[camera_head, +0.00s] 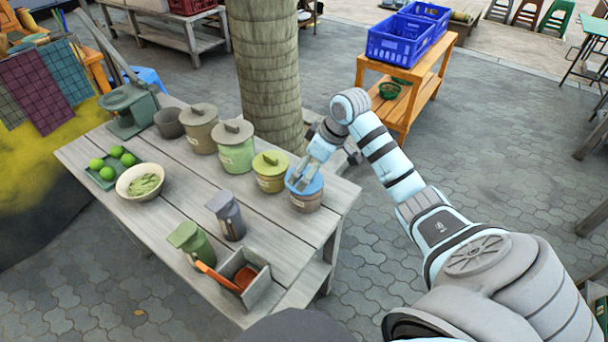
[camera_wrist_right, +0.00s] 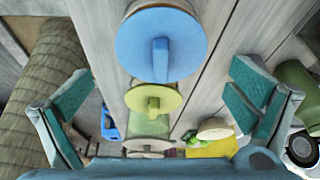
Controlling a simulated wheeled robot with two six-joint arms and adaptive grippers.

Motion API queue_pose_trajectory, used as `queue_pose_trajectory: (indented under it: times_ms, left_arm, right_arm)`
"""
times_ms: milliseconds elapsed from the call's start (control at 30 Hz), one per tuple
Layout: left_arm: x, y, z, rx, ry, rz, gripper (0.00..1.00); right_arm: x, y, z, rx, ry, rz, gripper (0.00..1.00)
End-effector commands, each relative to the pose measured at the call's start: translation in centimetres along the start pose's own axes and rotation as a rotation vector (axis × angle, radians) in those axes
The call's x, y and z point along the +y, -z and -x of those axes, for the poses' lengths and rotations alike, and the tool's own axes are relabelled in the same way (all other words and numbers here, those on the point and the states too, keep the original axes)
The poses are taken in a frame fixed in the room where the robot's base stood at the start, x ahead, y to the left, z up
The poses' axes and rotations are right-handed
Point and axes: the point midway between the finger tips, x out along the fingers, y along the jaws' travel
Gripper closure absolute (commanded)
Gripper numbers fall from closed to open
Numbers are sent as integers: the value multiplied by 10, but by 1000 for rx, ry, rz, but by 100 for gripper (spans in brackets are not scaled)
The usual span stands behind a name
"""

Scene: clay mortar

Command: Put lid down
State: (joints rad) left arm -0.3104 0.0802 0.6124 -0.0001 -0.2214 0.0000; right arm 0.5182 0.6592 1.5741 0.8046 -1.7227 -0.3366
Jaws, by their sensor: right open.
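The blue lid (camera_head: 313,188) lies on the brown jar (camera_head: 306,203) at the right end of the wooden table. In the right wrist view the blue lid (camera_wrist_right: 135,45) shows its bar handle, and a pale rim of the jar shows past its upper edge. I cannot tell whether it is fully seated. My right gripper (camera_head: 303,174) is at the lid; in the wrist view its teal finger pads (camera_wrist_right: 160,95) stand wide apart, one on each side, with nothing between them. My left gripper is not in view.
A green-yellow lidded jar (camera_head: 270,173) stands just left of the brown jar, with more lidded jars (camera_head: 235,150) beyond. A grey pitcher (camera_head: 228,217), green pitcher (camera_head: 190,243) and small open box (camera_head: 243,275) stand toward the front. A thick trunk (camera_head: 266,70) rises behind the table.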

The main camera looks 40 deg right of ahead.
Motion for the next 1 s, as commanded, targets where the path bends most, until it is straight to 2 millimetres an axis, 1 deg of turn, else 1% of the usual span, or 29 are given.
queue_pose_trajectory:
  times_ms: [33,133,233,367,400,467,633,833,1000]
  left_arm:
    - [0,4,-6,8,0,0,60]
    - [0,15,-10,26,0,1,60]
    - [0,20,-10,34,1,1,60]
    - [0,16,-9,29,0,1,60]
    - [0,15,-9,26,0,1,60]
    - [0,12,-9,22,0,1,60]
    - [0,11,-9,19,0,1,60]
    - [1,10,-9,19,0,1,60]
    - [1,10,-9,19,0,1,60]
  right_arm:
    - [-2,2,-13,1,5,-1,0]
    - [-2,2,-30,-1,3,-1,0]
    - [-2,2,-34,-1,0,2,0]
    - [-2,3,-33,-1,0,2,0]
    - [-2,3,-33,-1,0,2,3]
    - [-2,3,-33,-1,0,2,13]
    - [-2,3,-33,-1,1,2,40]
    - [-2,2,-34,-3,0,1,50]
    - [-1,1,-34,-4,-1,0,53]
